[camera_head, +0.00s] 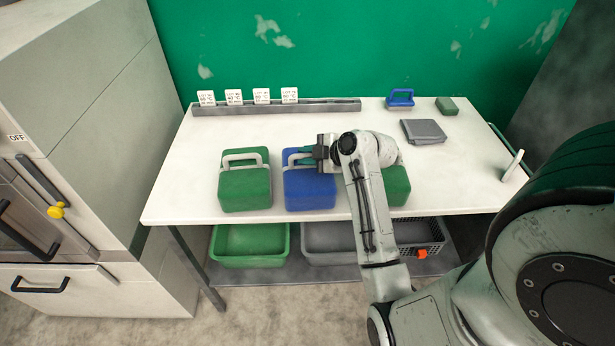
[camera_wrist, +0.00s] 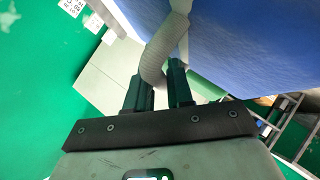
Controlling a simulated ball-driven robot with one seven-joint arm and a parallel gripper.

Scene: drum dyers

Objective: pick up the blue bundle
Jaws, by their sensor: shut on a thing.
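The blue bundle (camera_head: 309,194) is a boxy block with a pale looped handle on top. It stands between two green bundles, and whether its base touches the table is hard to tell. My gripper (camera_head: 308,154) is at its top and shut on the handle. In the wrist view the fingers of my gripper (camera_wrist: 162,78) close on the pale curved handle (camera_wrist: 160,50), with the blue bundle (camera_wrist: 250,45) filling the upper right. My gripper and forearm hide part of the bundle's upper right.
One green bundle (camera_head: 245,190) stands to the left. Another green bundle (camera_head: 397,187) is to the right, partly behind my arm.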

